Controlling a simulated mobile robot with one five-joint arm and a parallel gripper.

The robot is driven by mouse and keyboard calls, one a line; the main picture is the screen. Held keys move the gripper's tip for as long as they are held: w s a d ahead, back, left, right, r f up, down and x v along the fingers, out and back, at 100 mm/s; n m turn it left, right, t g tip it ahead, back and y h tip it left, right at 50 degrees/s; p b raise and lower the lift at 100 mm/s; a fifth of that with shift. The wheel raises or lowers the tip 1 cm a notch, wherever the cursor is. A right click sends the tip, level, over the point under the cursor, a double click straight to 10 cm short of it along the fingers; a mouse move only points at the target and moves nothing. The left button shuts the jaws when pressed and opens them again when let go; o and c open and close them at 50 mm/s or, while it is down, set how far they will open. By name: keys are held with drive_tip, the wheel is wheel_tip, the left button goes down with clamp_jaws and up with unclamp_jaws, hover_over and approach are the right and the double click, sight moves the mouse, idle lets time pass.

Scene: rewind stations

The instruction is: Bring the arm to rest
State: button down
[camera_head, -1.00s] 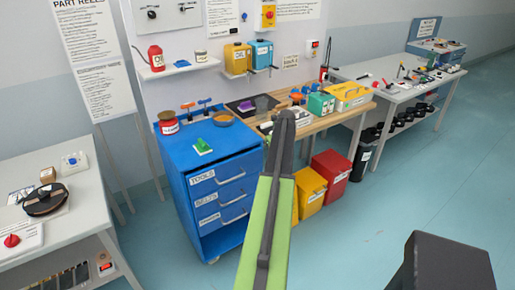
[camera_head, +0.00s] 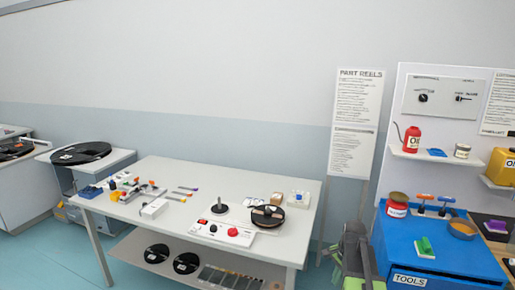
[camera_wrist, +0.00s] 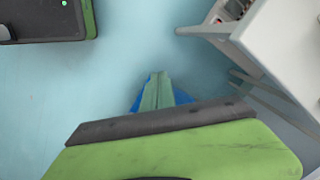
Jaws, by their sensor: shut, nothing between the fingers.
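My gripper (camera_wrist: 158,78) shows in the wrist view past my green and dark grey arm parts. Its two narrow fingers lie together, with nothing between them, and point over bare blue floor. In the head view my green and dark grey arm stands low at right of centre, between the white rewind table (camera_head: 140,214) and the blue drawer cabinet (camera_head: 440,266). The fingertips cannot be made out there.
The table holds a black reel (camera_head: 268,216), a control box with a red knob (camera_head: 232,232) and small tools. A PART REELS sign (camera_head: 355,120) stands behind. In the wrist view a pale table (camera_wrist: 285,40) is at upper right; open floor (camera_wrist: 60,90) lies left.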

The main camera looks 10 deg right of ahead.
drive_tip(key=s+a+n, duration=0.3)
drive_tip(key=a+n, duration=0.4)
drive_tip(key=a, duration=0.6)
drive_tip(key=s+a+n+g, duration=0.1)
drive_tip(key=s+a+n, duration=0.1)
drive_tip(key=a+n, duration=0.6)
drive_tip(key=a, duration=0.5)
drive_tip(key=shift+s+a+g+h, duration=0.3)
drive_tip(key=shift+s+a, duration=0.05)
drive_tip(key=shift+s, duration=0.05)
drive_tip(key=shift+f, duration=0.1)
